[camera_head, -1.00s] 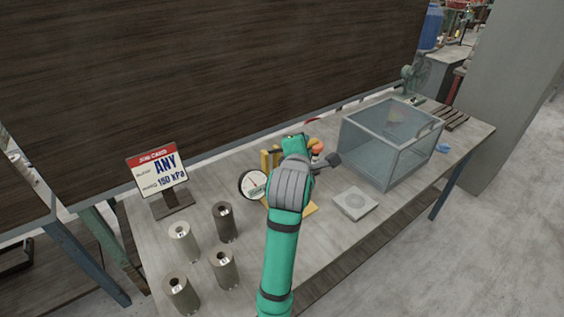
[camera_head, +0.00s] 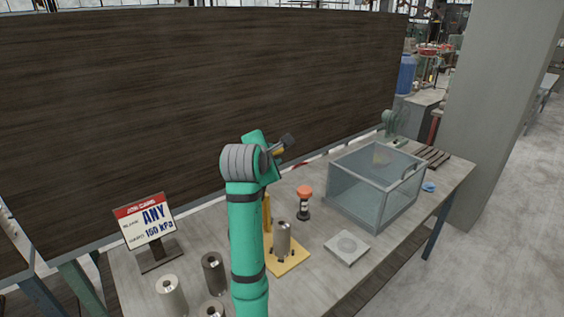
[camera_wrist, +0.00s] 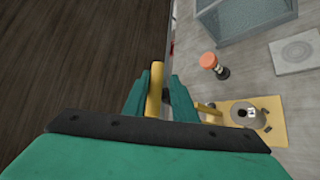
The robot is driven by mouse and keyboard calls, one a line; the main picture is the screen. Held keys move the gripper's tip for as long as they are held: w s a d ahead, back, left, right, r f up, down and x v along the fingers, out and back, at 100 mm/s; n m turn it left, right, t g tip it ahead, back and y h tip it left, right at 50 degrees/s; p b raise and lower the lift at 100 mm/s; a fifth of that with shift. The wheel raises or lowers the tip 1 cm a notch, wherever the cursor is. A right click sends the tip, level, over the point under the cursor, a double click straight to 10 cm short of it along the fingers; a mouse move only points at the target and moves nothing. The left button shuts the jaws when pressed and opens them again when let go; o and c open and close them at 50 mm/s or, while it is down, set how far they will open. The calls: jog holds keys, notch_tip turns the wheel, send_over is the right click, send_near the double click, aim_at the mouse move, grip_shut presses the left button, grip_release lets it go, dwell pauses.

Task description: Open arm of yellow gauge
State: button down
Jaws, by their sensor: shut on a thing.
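The yellow gauge stands on the bench with its flat base (camera_head: 290,262) and upright post (camera_head: 267,212) showing; my arm hides its dial in the head view. A grey metal cylinder (camera_head: 282,240) stands upright on the base, also seen from above in the wrist view (camera_wrist: 240,112). My gripper (camera_wrist: 156,92) is raised well above the base, its fingers shut on the yellow arm (camera_wrist: 155,78) of the gauge. A yellow piece of that arm (camera_head: 278,150) also shows at the fingers in the head view. Its joint to the post is hidden.
An orange-topped dark stand (camera_head: 304,192) is right of the gauge. A grey square plate (camera_head: 346,249) and a clear-walled box (camera_head: 372,190) lie further right. Several cylinders, including a dark one (camera_head: 213,274), and a job card (camera_head: 148,222) are left. A dark panel (camera_head: 180,100) rises behind.

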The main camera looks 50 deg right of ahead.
jog(key=shift+w+a+f, duration=0.15)
jog(key=shift+w+a, duration=0.1)
jog(key=shift+w, duration=0.35)
jog(key=c, duration=1.7)
grip_release()
jog(key=shift+s, duration=0.1)
jog(key=shift+s+a+r, duration=0.2)
jog(key=shift+a+r, duration=0.05)
jog(key=shift+r, duration=0.05)
jog(key=v, duration=1)
jog(key=shift+w+f, duration=0.1)
